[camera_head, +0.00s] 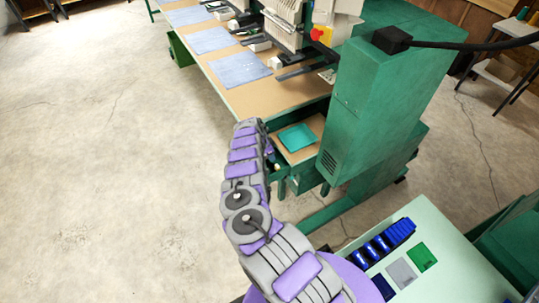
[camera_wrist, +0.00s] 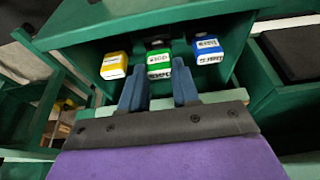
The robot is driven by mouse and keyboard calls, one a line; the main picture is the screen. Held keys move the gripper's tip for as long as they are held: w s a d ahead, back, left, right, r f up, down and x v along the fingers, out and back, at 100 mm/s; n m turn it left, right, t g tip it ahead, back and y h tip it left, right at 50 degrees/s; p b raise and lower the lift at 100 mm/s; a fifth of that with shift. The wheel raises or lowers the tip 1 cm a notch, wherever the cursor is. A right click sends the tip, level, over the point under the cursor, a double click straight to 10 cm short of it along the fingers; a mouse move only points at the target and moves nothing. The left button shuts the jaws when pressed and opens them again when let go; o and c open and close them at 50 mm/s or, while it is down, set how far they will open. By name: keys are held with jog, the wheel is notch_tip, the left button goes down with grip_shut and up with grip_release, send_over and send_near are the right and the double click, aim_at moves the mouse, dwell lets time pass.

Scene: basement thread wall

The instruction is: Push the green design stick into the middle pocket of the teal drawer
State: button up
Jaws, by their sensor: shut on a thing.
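The green design stick (camera_wrist: 158,65) has a white labelled end and stands between my fingertips in the wrist view. My gripper (camera_wrist: 159,84) is shut on it from both sides. The green stick is in the middle of the row, between a yellow stick (camera_wrist: 114,66) and a blue stick (camera_wrist: 207,50). All of them are at the dark green drawer-like recess (camera_wrist: 85,62). The pockets are mostly hidden, so how deep the green stick sits cannot be told. In the head view my arm reaches to the green machine's open drawer area (camera_head: 308,177); my fingertips are hidden there.
A tall green machine cabinet (camera_head: 375,100) stands right of my arm. A pale table with blue items (camera_head: 385,244) is at lower right. Open floor (camera_head: 110,170) lies left.

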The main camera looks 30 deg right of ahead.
jog(key=shift+f, duration=0.15)
jog(key=shift+f+b, duration=0.35)
jog(key=shift+b, duration=0.05)
jog(key=shift+f, duration=0.1)
jog(key=o, duration=1)
jog(key=shift+c, duration=0.2)
